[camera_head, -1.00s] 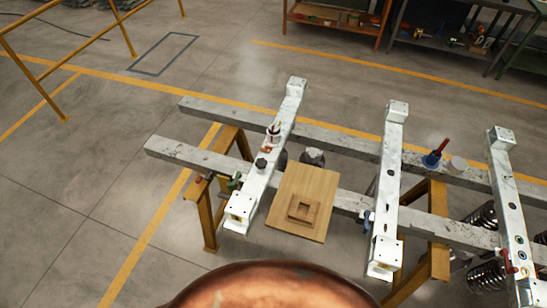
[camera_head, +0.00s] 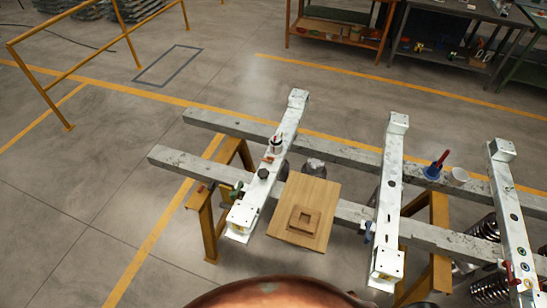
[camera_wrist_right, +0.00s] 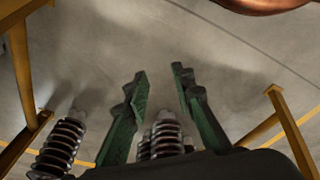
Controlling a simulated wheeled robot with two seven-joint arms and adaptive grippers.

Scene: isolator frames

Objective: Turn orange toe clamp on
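I cannot make out a clearly orange toe clamp. Several small clamps sit on the white crossbeams in the head view: a red-handled one (camera_head: 276,143) on the left beam, a green one (camera_head: 236,189) at that beam's near end, a blue one (camera_head: 367,231) beside the middle beam, and a red-handled one (camera_head: 506,271) at the right beam's near end. Their on or off states are too small to tell. My right gripper (camera_wrist_right: 160,78) shows in the right wrist view, its green fingers apart with nothing between them. My left gripper is out of view.
The white beams rest on two long grey rails (camera_head: 230,127) over yellow trestles (camera_head: 203,210). A wooden board (camera_head: 318,192) with a square block (camera_head: 304,219) lies between beams. Coil-ribbed parts (camera_wrist_right: 58,145) show below.

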